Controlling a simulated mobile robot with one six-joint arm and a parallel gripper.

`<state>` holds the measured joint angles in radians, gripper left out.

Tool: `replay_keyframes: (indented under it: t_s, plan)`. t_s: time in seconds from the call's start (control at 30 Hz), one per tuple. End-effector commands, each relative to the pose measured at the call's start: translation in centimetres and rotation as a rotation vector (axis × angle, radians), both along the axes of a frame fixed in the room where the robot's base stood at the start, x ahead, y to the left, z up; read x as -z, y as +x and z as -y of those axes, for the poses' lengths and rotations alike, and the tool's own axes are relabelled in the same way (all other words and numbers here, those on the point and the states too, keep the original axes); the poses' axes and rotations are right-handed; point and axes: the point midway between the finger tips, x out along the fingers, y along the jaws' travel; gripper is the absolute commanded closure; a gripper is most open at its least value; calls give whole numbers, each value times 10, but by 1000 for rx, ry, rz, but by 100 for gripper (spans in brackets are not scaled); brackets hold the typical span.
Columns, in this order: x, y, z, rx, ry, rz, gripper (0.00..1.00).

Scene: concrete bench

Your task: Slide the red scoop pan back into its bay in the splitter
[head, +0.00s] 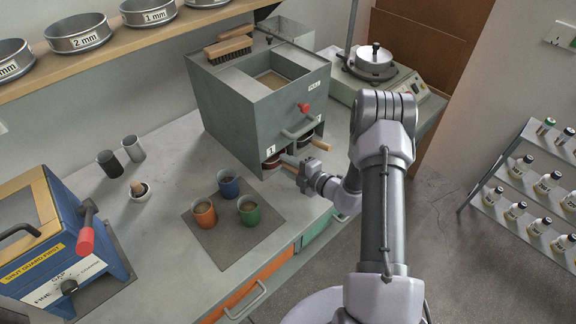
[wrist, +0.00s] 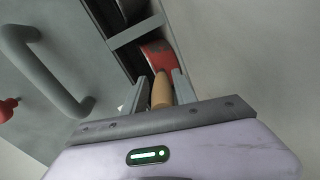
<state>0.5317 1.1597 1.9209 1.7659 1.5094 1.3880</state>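The grey splitter (head: 262,95) stands at the back of the bench, with two low front bays. The red scoop pan (head: 272,162) is at the bay marked 1; its red end also shows in the wrist view (wrist: 157,54), inside the dark bay opening. Its wooden handle (wrist: 161,90) points out toward me. My gripper (head: 296,170) is at that handle. In the wrist view its two fingers (wrist: 161,88) stand on either side of the handle, with a narrow gap at the left finger, so it looks open. The pan's depth inside the bay is hidden.
A second wooden handle (head: 320,144) sticks out of the neighbouring bay, close to my gripper. A grey bar handle (head: 298,131) and a red knob (head: 304,107) project from the splitter's front. Orange, blue and green cups stand on a dark mat (head: 232,253) nearer the front.

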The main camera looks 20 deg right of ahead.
Motion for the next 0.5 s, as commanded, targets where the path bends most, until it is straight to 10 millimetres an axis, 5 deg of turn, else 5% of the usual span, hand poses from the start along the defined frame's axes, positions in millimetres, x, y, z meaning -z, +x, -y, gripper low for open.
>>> replay_keyframes:
  t_s: [0.37,0.5]
  plan:
    - [0,-2,1,0,0,-1,53]
    - [-6,-16,8,2,1,-3,53]
